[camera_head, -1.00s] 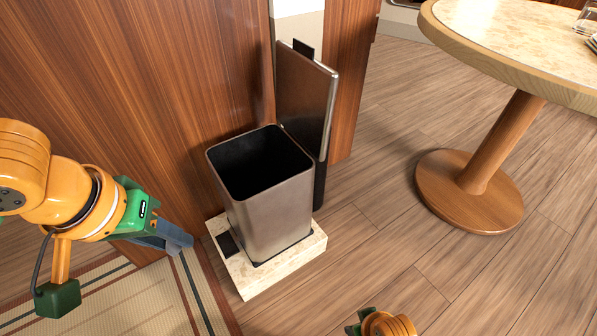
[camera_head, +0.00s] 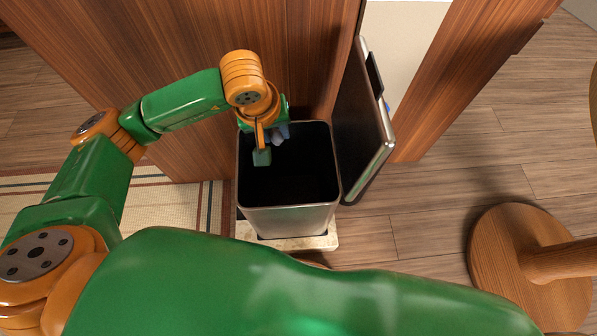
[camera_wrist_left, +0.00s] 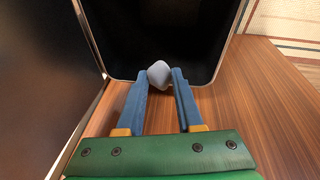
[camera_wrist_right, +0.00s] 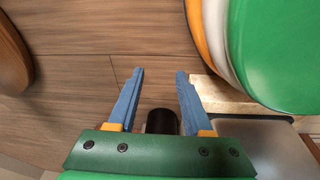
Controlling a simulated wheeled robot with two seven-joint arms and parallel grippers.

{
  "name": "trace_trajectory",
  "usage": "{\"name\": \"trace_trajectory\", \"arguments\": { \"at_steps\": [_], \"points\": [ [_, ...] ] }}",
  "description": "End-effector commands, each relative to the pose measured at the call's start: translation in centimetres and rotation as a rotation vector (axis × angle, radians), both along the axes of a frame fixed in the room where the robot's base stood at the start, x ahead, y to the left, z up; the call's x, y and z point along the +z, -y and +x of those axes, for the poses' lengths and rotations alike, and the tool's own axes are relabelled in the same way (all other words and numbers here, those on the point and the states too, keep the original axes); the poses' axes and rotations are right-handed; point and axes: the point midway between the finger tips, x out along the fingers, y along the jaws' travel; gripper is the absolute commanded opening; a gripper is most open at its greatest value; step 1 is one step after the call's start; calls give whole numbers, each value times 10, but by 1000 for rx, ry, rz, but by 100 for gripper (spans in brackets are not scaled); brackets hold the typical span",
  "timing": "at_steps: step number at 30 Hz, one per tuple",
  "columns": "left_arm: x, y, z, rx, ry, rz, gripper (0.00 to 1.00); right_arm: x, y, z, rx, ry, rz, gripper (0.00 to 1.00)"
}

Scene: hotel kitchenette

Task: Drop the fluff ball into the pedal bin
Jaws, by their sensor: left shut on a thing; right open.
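The pedal bin (camera_head: 290,218) stands with its lid (camera_head: 372,125) raised and its dark inside showing. My left gripper (camera_head: 278,133) reaches over the bin's back left rim, pointing into the opening. In the left wrist view, my left gripper (camera_wrist_left: 158,80) is shut on the pale blue-grey fluff ball (camera_wrist_left: 158,75), held between the fingertips against the bin's dark interior. In the head view the ball is hard to make out from the gripper. My right gripper (camera_wrist_right: 158,75) is open and empty over the floor near the bin's stone base (camera_wrist_right: 220,96).
A wooden panel wall (camera_head: 180,60) stands behind the bin. A striped rug (camera_head: 185,205) lies to the left, and a round wooden table foot (camera_head: 525,255) stands at the right. My own green arm crosses the foreground. Floor between bin and table foot is clear.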

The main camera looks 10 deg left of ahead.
Motion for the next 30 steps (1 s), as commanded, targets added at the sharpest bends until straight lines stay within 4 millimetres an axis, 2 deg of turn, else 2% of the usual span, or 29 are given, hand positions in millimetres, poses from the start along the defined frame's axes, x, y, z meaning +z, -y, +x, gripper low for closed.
{"name": "trace_trajectory", "arguments": {
  "at_steps": [1, 5, 9, 15, 26, 27, 30],
  "points": [
    [0, 2, 0, 13, -4, 0, 0, 4, 3, -6, 0, -6, -3, 50],
    [-14, 4, 1, 37, 0, 0, 0, -2, 5, -13, 2, -6, -5, 50],
    [-40, 4, 1, 41, 1, 1, 0, -13, -5, -1, 3, -1, 9, 50],
    [-66, 4, 2, 40, 2, 1, 0, -13, -20, 15, 2, -1, 27, 50],
    [-70, 4, 2, 38, 2, 2, 0, -7, -25, 20, 2, -2, 34, 50],
    [-70, 4, 2, 38, 2, 2, 41, -7, -25, 20, 2, -2, 34, 50],
    [-70, 4, 2, 38, 2, 2, 68, -7, -25, 20, 2, -2, 34, 50]
  ]
}}
